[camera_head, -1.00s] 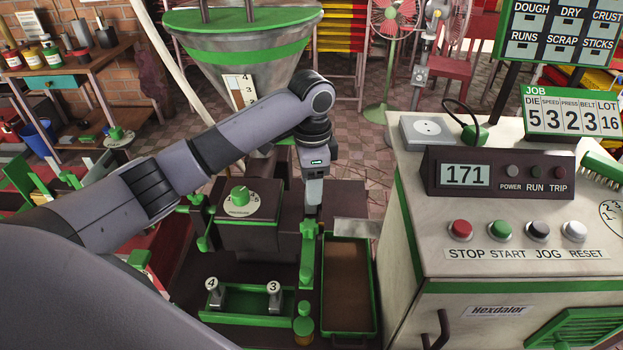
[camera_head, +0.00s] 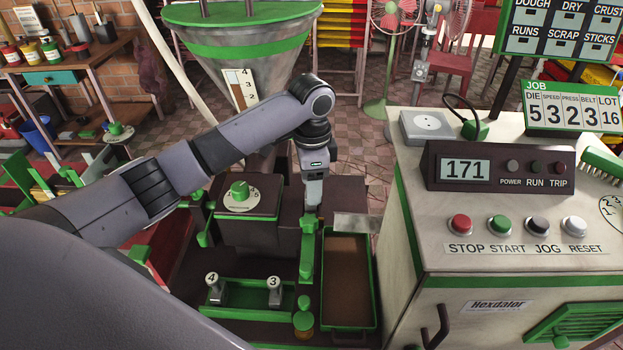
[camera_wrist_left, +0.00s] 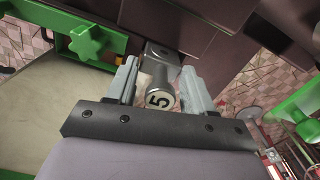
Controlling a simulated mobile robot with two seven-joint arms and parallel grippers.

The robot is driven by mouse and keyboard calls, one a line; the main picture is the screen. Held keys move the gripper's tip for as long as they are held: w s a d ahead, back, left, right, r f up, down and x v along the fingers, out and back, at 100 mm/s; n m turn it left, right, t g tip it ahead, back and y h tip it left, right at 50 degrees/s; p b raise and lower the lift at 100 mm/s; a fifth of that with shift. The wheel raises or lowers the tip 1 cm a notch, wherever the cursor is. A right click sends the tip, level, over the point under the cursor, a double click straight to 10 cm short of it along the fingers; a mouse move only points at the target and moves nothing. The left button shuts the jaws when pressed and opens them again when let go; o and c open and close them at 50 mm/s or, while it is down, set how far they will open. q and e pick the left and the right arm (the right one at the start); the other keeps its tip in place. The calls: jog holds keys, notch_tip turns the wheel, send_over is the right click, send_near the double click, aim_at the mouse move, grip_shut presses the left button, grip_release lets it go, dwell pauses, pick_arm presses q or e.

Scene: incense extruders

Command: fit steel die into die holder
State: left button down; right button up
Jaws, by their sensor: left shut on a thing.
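My left gripper (camera_head: 313,205) points down beside the dark press body, just behind the green upright arm (camera_head: 307,250). In the left wrist view my left gripper (camera_wrist_left: 158,82) is shut on the steel die (camera_wrist_left: 160,80), a grey metal piece whose round end is marked 5. The die's far block end lies near a dark surface; I cannot tell whether it touches or sits in the die holder. The holder is not clearly seen. My right gripper is not in view.
A green-rimmed tray (camera_head: 349,327) lies right of the press. A dial knob (camera_head: 240,190) tops the press block. The control cabinet (camera_head: 470,268) stands close on the right, its display reading 171. A job board (camera_head: 569,108) shows DIE 5. A large hopper (camera_head: 240,45) rises behind.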

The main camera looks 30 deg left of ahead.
pick_arm(q)
jog(key=shift+f, duration=1.45)
dwell(1.3)
jog(key=shift+c, duration=1.7)
grip_release()
jog(key=shift+f, duration=0.1)
jog(key=shift+s, duration=0.1)
jog(key=shift+s+d+f, duration=0.1)
jog(key=shift+f, duration=0.05)
jog(key=r, duration=0.7)
jog(key=shift+w+r, duration=0.2)
jog(key=shift+r, duration=0.2)
